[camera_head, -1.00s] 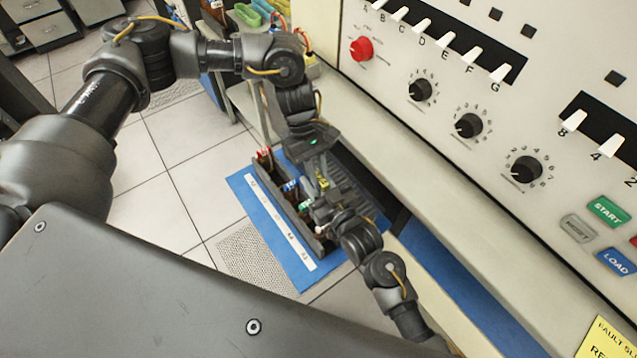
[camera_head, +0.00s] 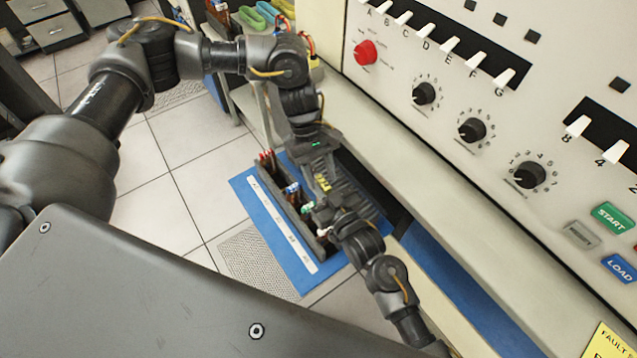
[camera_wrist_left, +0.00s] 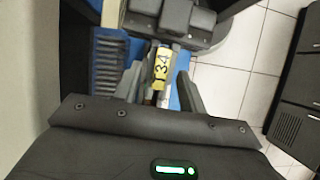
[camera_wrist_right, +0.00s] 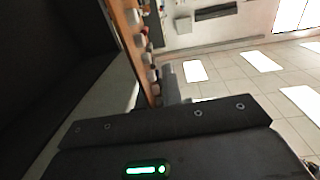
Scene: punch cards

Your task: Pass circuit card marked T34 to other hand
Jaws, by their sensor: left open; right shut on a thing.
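The circuit card (camera_head: 323,182) shows a yellow end between my two grippers in the head view. In the left wrist view the card's yellow label (camera_wrist_left: 161,63) reads "34"; any letter before it is not clear. My right gripper (camera_head: 326,210) is shut on the card from below. My left gripper (camera_head: 320,168) is open above it. In the left wrist view its two fingers (camera_wrist_left: 157,88) stand on either side of the card's labelled end, with gaps visible. In the right wrist view a brown board with white parts (camera_wrist_right: 140,45) runs up from the fingers.
A dark card rack (camera_head: 276,192) with several coloured card ends stands on a blue mat (camera_head: 252,205), left of and below the grippers. A pale ledge (camera_head: 375,175) and the switch panel (camera_head: 450,110) lie close on the right. Tiled floor is clear at left.

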